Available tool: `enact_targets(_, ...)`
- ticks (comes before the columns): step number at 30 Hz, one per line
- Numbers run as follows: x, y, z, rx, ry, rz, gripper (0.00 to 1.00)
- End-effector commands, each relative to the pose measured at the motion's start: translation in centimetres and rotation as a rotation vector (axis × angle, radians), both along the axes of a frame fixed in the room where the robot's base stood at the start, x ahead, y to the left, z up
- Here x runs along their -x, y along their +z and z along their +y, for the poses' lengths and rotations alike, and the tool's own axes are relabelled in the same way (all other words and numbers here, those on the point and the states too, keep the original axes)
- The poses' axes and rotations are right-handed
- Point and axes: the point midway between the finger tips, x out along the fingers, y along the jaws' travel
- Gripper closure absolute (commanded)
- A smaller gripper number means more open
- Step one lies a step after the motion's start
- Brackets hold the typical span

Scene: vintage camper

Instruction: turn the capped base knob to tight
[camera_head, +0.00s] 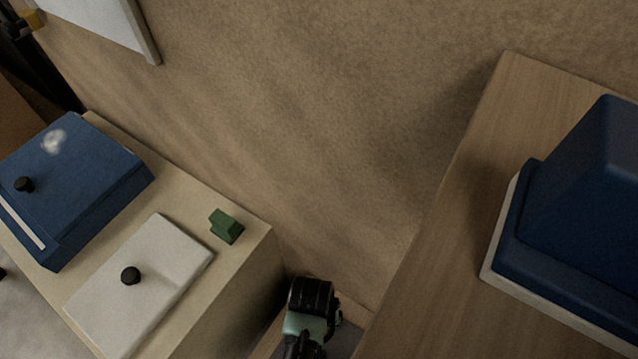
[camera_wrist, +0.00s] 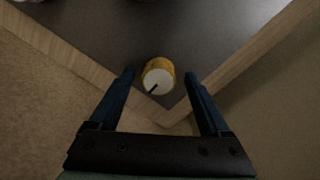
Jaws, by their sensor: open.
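In the wrist view a round knob (camera_wrist: 159,80) with a yellow side and a white cap stands on a dark grey surface (camera_wrist: 150,35), close to the corner of a wooden rim. A short black mark on the cap points down and left. My gripper (camera_wrist: 159,76) is open, with one dark blue finger on each side of the knob. Gaps show between the fingers and the knob, and it is not gripped. In the head view part of my arm (camera_head: 310,308) reaches down between two wooden units. The knob and fingertips are hidden there.
Pale wooden rims (camera_wrist: 235,65) border the dark surface in the wrist view. In the head view the left unit carries a blue box (camera_head: 85,185), a white plate (camera_head: 150,280) with a black knob, and a green block (camera_head: 227,226). A blue housing (camera_head: 590,210) stands on the right wooden top.

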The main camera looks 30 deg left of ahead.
Motion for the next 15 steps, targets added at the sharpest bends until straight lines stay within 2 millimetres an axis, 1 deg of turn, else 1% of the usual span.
enact_targets(5, -0.03, 0.06, 0.0, -0.001, 0.0, -0.001, 0.19)
enact_targets(8, -0.04, 0.06, -0.01, -0.001, 0.0, -0.001, 0.35)
enact_targets(9, -0.03, 0.06, 0.0, -0.001, 0.0, -0.001, 0.43)
enact_targets(14, -0.03, 0.07, 0.0, -0.001, 0.0, -0.001, 0.71)
enact_targets(15, -0.04, 0.07, -0.01, -0.001, 0.0, -0.001, 0.79)
